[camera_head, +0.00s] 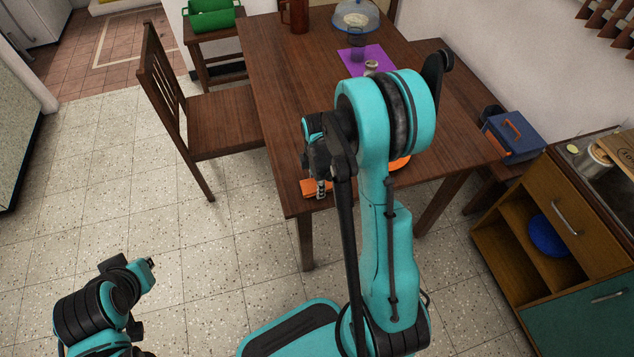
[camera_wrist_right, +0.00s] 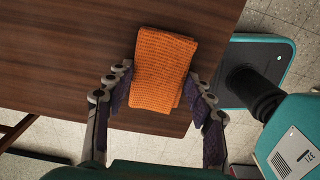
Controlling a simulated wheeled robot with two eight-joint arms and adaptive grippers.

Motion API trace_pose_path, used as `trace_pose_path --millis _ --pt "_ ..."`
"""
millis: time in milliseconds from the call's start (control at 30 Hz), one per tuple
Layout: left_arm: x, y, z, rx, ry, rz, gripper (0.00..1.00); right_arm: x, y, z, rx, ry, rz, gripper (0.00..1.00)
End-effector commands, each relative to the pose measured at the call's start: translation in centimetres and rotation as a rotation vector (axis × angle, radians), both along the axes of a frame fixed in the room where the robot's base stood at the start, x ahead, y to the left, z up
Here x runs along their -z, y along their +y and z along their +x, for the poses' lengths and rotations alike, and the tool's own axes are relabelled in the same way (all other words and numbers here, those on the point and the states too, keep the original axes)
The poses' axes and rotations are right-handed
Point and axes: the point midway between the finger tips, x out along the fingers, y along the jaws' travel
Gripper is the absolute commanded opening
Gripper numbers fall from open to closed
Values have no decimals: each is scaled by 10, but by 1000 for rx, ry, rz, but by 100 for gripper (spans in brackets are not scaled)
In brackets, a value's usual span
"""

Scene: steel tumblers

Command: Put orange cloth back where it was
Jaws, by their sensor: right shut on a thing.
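The orange cloth (camera_wrist_right: 165,65) is folded into a thick waffle-textured rectangle. In the right wrist view it lies between the two fingers of my right gripper (camera_wrist_right: 158,80), over the table's edge area. In the head view only a small part of the cloth (camera_head: 307,187) shows at the table's near left corner, beside my right gripper (camera_head: 321,188). My right gripper is shut on the cloth. I cannot tell whether the cloth touches the tabletop. My left arm shows at the lower left of the head view, but its gripper fingers do not show.
The wooden table (camera_head: 275,75) holds a purple mat (camera_head: 377,58), a covered cake stand (camera_head: 356,18) and a brown mug (camera_head: 295,14). Another orange thing (camera_head: 399,163) is mostly hidden behind my arm. A chair (camera_head: 215,120) stands left; a blue toolbox (camera_head: 514,138) sits right.

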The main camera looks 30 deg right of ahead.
Motion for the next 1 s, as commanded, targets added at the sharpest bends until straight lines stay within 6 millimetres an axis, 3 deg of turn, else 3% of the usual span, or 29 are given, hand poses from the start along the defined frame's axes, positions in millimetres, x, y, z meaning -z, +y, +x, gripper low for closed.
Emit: trace_pose_path --millis 33,67,100,133,533,1000 --pt "4 0 0 0 0 0 0 3 0 0 0 0 0 38" --pt "2 0 0 0 0 0 0 2 0 0 0 0 0 61" --pt "2 0 0 0 0 0 0 2 0 0 0 0 0 72" --pt "2 0 0 0 0 0 0 2 0 0 0 0 0 74" --pt "-5 0 0 0 0 0 0 -5 0 0 0 0 0 74" --pt "-42 0 0 0 0 0 0 -101 0 -1 0 0 0 74"
